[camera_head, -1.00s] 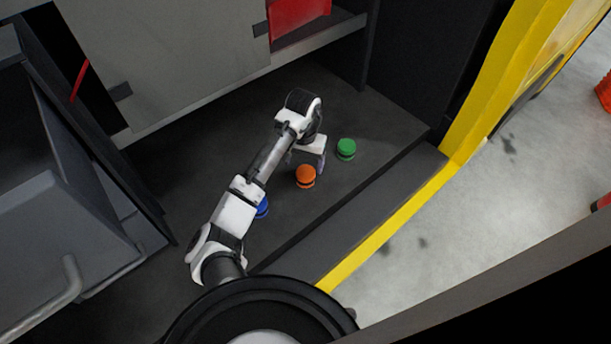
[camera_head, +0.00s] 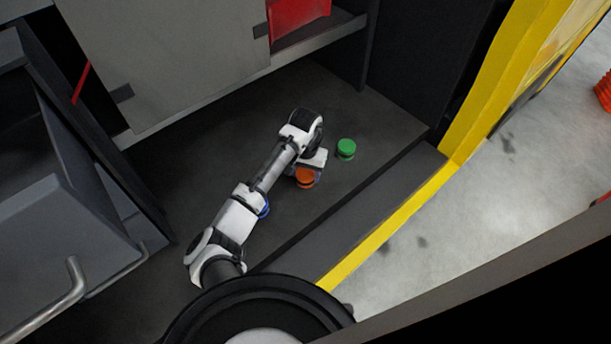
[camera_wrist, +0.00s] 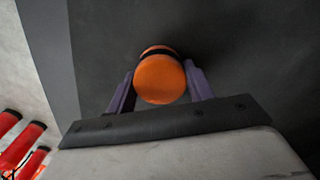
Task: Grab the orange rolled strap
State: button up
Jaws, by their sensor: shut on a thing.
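The orange rolled strap (camera_head: 306,178) stands on the dark floor of the bay, partly covered by my gripper in the head view. In the wrist view, the strap (camera_wrist: 160,78) is an orange roll with a dark band, and it sits between the two purple fingers. My gripper (camera_wrist: 160,84) is shut on it, with a finger on each side. In the head view my gripper (camera_head: 308,168) is right over the strap and its fingers are mostly hidden. I cannot tell whether the strap still touches the floor.
A green roll (camera_head: 346,149) stands to the right of the strap. A blue roll (camera_head: 264,207) is partly hidden behind my arm. A yellow edge (camera_head: 390,229) borders the dark floor on the right. A grey cabinet (camera_head: 170,60) stands behind. Red cylinders (camera_wrist: 20,145) show lower left in the wrist view.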

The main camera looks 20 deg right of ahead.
jog(key=shift+c, duration=0.7)
jog(key=shift+r, duration=0.1)
